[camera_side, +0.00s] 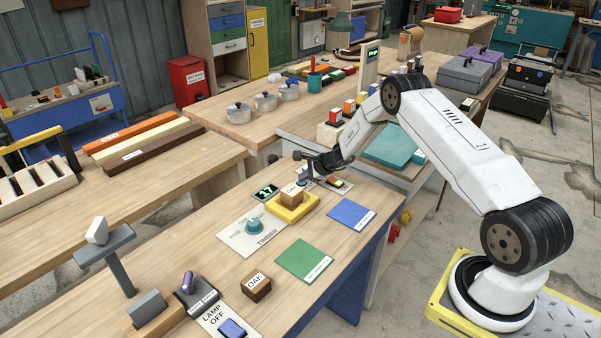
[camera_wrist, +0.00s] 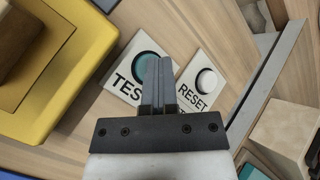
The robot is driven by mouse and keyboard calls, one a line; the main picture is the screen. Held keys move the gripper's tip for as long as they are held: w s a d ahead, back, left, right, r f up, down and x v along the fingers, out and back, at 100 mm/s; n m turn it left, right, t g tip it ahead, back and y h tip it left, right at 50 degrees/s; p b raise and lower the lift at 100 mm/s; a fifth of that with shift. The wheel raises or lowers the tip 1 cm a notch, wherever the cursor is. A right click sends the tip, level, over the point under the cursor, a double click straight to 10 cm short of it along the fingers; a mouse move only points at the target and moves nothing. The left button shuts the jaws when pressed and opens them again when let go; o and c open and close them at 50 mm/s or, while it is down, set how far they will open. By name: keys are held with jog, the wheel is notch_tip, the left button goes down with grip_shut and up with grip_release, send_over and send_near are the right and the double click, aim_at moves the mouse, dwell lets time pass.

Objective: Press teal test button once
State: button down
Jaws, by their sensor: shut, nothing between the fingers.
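The teal test button (camera_wrist: 147,66) sits on a white plate lettered TEST (camera_wrist: 122,86) in the wrist view, partly hidden behind my fingers. My gripper (camera_wrist: 159,62) is shut and empty, its fingertips overlapping the right part of the button in this view. I cannot tell whether they touch it. In the side view my gripper (camera_side: 302,158) is over the far end of the front bench, and the test button is mostly hidden there.
A white RESET button (camera_wrist: 206,82) is right of the test plate. A yellow tray (camera_wrist: 90,70) with a wooden block (camera_side: 291,195) is close by. A display reading 17 (camera_side: 265,192) and a timer plate with teal knob (camera_side: 254,226) are nearby.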

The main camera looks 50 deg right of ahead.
aim_at(304, 182)
jog(key=shift+r, duration=0.8)
jog(key=shift+r, duration=0.1)
jog(key=shift+r, duration=2.4)
jog(key=shift+a, duration=0.1)
